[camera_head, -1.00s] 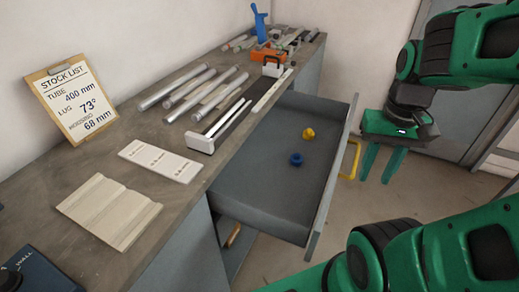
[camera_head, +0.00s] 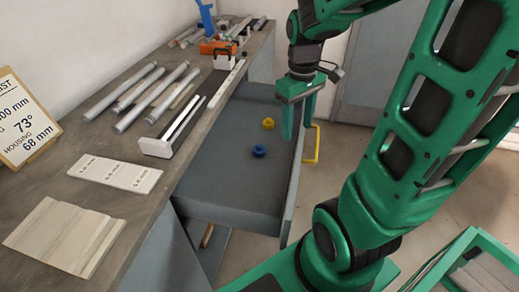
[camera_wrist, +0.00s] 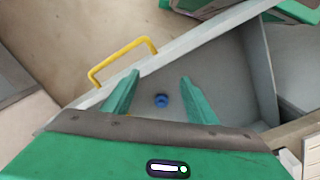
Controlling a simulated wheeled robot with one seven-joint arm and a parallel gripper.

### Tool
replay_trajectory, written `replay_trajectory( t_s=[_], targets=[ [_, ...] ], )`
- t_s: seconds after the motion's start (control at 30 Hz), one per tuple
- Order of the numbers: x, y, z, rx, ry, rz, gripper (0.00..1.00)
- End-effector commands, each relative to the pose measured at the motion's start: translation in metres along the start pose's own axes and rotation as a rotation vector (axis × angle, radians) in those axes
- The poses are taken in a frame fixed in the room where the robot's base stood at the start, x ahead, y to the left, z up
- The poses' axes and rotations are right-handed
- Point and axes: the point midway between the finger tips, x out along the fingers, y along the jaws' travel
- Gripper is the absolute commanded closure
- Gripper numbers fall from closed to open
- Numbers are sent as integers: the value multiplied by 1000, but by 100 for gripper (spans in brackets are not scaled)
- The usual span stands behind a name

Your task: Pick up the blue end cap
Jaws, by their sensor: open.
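The blue end cap (camera_head: 259,151) lies on the floor of the open grey drawer (camera_head: 222,190), near its middle. In the wrist view the blue end cap (camera_wrist: 161,100) shows between my two fingers, some way beyond them. My gripper (camera_head: 297,136) is above the right side of the drawer, near its front panel, with its fingers pointing down. The gripper (camera_wrist: 160,82) is open and empty. A yellow cap (camera_head: 268,124) lies in the drawer just behind the blue one; in the wrist view it is mostly hidden.
The drawer's front panel (camera_head: 294,190) has a yellow handle (camera_head: 312,145). The workbench (camera_head: 140,215) on the left carries metal tubes (camera_head: 150,97), a white labelled plate (camera_head: 115,173) and a grooved board (camera_head: 65,236). The drawer floor around the caps is clear.

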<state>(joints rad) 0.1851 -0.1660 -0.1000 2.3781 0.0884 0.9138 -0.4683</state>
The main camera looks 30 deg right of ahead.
Motion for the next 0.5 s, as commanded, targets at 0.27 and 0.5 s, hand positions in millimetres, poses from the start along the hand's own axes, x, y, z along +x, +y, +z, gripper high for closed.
replay_trajectory(
  t_s=[0.27,0.5],
  targets=[
    [42,-14,-97,-455,8,-16,48],
    [64,-26,-135,-649,24,-31,48]
  ],
)
